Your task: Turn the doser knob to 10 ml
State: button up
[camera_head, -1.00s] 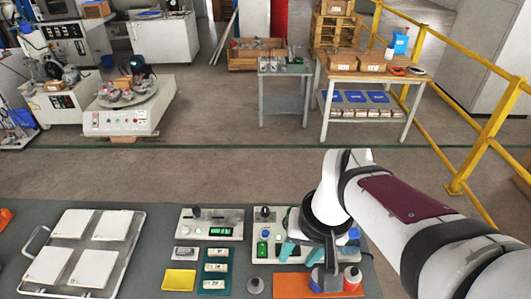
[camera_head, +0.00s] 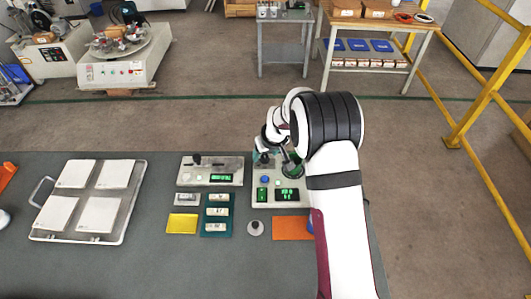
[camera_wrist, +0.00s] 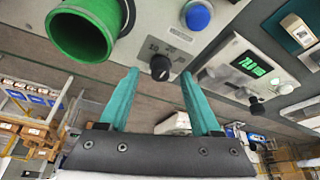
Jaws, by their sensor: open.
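The doser is a pale box (camera_head: 262,202) on the bench in the head view, with green displays and a blue button (camera_wrist: 198,15). Its black knob (camera_wrist: 160,67) sits in the wrist view beside the printed marks 10 and 20. A green cylinder (camera_wrist: 85,32) stands out from the panel left of the knob. My gripper (camera_wrist: 159,76) has teal fingers, spread apart and empty. The fingertips are either side of the knob, with gaps; I cannot tell how deep they reach. In the head view my gripper is at the doser's back left corner and hides the knob.
A second box (camera_head: 206,180) with a lit display stands left of the doser. A tray of tiles (camera_head: 123,225) is further left.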

jog(key=shift+w+f, duration=0.15)
jog(key=shift+f, duration=0.2)
grip_shut()
dwell(0.3)
jog(key=n+y, duration=0.1)
jog(key=n, duration=0.2)
jog(key=shift+n+g, duration=0.3)
jog(key=shift+g, duration=0.1)
jog(key=n, duration=0.2)
jog(key=n+g+y, duration=0.1)
jog(key=n, duration=0.2)
jog(key=shift+w+d+g, duration=0.15)
jog(key=shift+g, duration=0.15)
